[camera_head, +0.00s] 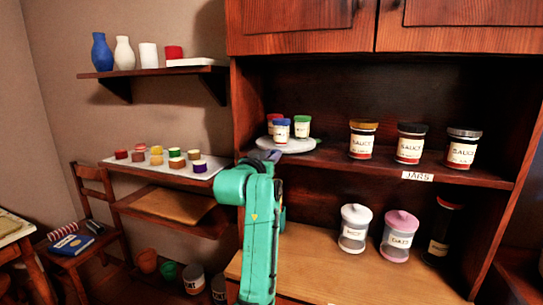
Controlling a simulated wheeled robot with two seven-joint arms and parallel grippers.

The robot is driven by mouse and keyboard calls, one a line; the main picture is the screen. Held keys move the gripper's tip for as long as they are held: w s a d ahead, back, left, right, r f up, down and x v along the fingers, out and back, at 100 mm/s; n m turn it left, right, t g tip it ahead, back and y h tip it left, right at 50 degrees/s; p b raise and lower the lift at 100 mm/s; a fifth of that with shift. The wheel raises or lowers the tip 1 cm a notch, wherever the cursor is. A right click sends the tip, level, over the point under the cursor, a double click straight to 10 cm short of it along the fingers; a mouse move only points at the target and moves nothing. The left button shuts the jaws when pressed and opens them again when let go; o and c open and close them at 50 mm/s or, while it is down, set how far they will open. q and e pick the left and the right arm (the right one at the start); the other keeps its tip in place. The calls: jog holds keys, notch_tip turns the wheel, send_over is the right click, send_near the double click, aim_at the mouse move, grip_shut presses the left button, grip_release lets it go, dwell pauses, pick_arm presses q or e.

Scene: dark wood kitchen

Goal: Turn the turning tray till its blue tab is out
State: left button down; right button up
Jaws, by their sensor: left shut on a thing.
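The turning tray (297,147) is a pale grey round disc at the left end of the cabinet's middle shelf. Several small jars stand on it, with red, blue and green lids. My left gripper (263,158), at the end of a teal arm, is at the tray's near left edge and is shut on it. The arm hides most of the fingers. A small blue-grey patch shows by the fingertips; I cannot tell whether it is the blue tab or part of the gripper. My right gripper is not in view.
Sauce jars (410,144) stand on the same shelf to the right, above a label (417,176). Canisters (354,228) stand on the counter (325,265) below. A cabinet side wall (240,110) rises close to the tray's left.

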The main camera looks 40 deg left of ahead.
pick_arm(q)
jog(key=c, duration=0.7)
grip_release()
jog(key=shift+s, duration=0.15)
jog(key=b+v, duration=0.6)
jog(key=v, duration=0.8)
jog(key=shift+s+d, duration=0.1)
jog(key=shift+d, duration=0.05)
jog(key=shift+s, duration=0.1)
